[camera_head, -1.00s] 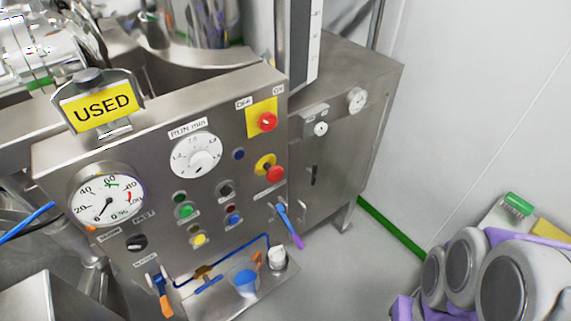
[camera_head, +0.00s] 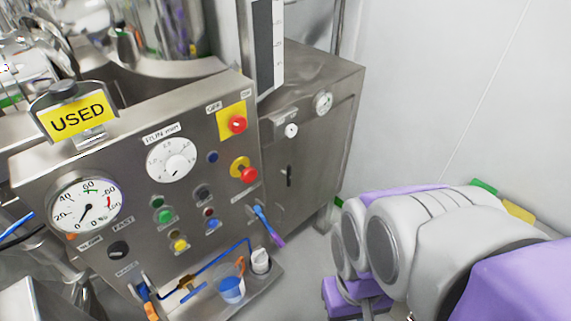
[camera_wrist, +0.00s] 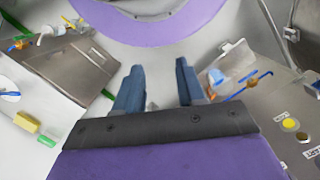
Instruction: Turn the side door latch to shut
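The dark side door latch (camera_head: 289,176) is a small upright handle on the steel side cabinet (camera_head: 318,140), right of the control panel in the head view. It looks roughly vertical; whether it is latched I cannot tell. My gripper (camera_wrist: 158,88) shows in the wrist view as two blue-grey fingers, apart with nothing between them. In the head view my grey and purple arm fills the lower right, apart from the cabinet, and the fingers are not visible. I cannot make out the latch in the wrist view.
The control panel (camera_head: 130,165) carries dials, buttons and a yellow USED sign (camera_head: 78,117). A blue-and-purple handle (camera_head: 268,225) sticks out at its right end. A low tray (camera_head: 205,310) holds a blue cup (camera_head: 231,288). A white wall (camera_head: 450,90) stands at right.

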